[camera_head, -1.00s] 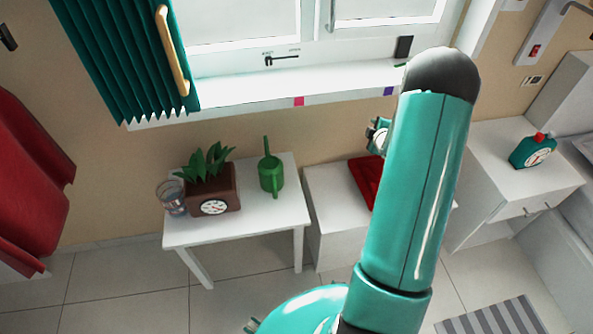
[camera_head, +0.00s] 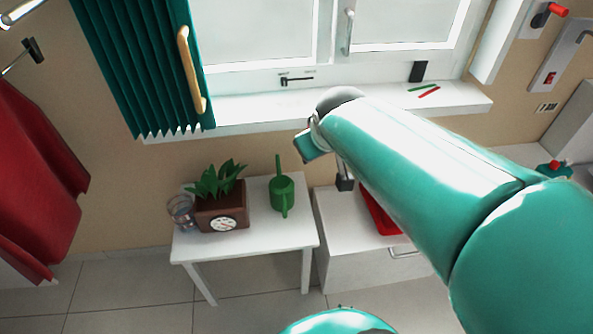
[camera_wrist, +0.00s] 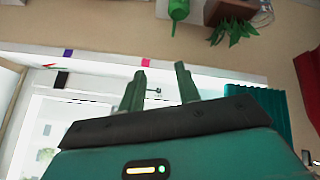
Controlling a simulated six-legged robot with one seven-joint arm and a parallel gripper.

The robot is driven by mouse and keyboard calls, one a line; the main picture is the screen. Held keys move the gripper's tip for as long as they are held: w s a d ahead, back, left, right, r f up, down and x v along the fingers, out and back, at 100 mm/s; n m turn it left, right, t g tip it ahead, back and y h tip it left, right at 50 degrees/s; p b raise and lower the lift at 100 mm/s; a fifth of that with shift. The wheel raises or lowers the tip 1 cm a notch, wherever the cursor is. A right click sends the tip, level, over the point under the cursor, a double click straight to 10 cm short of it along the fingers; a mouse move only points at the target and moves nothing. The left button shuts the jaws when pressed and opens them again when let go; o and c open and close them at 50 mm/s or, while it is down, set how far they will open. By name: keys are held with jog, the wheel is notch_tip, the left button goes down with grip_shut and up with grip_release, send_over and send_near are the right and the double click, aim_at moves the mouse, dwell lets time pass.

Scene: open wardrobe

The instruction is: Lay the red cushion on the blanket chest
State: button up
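The red cushion (camera_head: 378,213) lies on top of a white chest-like unit (camera_head: 340,235) below the window, which I take for the blanket chest. My arm crosses in front and hides much of the cushion and the right part of the unit. The cushion is not visible in the wrist view. My gripper (camera_wrist: 160,70) shows two green fingers apart in the wrist view, with nothing between them. In the head view the fingers cannot be made out clearly; the arm's end is up near the window sill, left of the cushion.
A white table (camera_head: 255,235) left of the unit holds a plant box (camera_head: 222,207), a glass (camera_head: 183,212) and a green watering can (camera_head: 282,193). Red and green sticks lie on the sill (camera_head: 460,98). A red garment (camera_head: 40,180) hangs left.

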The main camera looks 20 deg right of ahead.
jog(key=s+a+m+g+y, duration=0.1)
jog(key=s+a+y, duration=0.1)
jog(key=s+a, duration=0.5)
jog(key=s, duration=0.4)
jog(key=shift+s+a+r+m+g, duration=0.15)
jog(key=shift+a+r+m+g, duration=0.05)
jog(key=shift+r+m+g, duration=0.1)
jog(key=shift+d, duration=0.2)
